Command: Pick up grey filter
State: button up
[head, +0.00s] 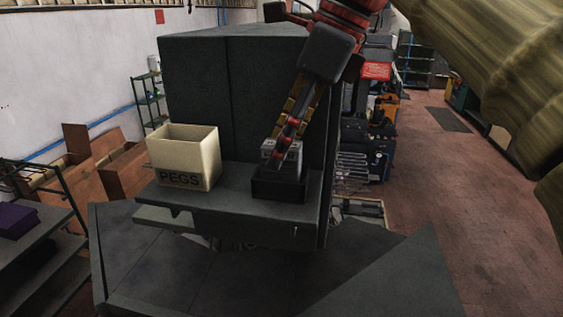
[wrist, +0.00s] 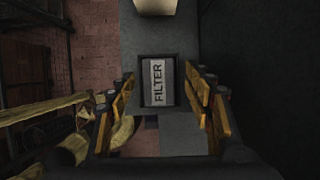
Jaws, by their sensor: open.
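The grey filter (wrist: 158,82) shows in the wrist view as a block with a white "FILTER" label, sitting in a dark square holder (head: 278,188) on the shelf. My gripper (head: 278,148) points down at the filter from above. In the wrist view its yellow-padded fingers (wrist: 162,88) are spread, one to each side of the filter. They look open and empty. Whether a finger touches the filter cannot be told.
A cream box marked "PEGS" (head: 183,158) stands on the shelf (head: 228,190) left of the holder. A tall dark panel (head: 205,85) rises behind the shelf. A rack with a purple item (head: 17,220) is at far left.

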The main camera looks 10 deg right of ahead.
jog(key=shift+s+a+f, duration=0.1)
jog(key=shift+a+f, duration=0.15)
jog(key=shift+f, duration=0.25)
jog(key=shift+c, duration=0.6)
jog(key=c, duration=1.1)
jog(key=shift+c, duration=0.3)
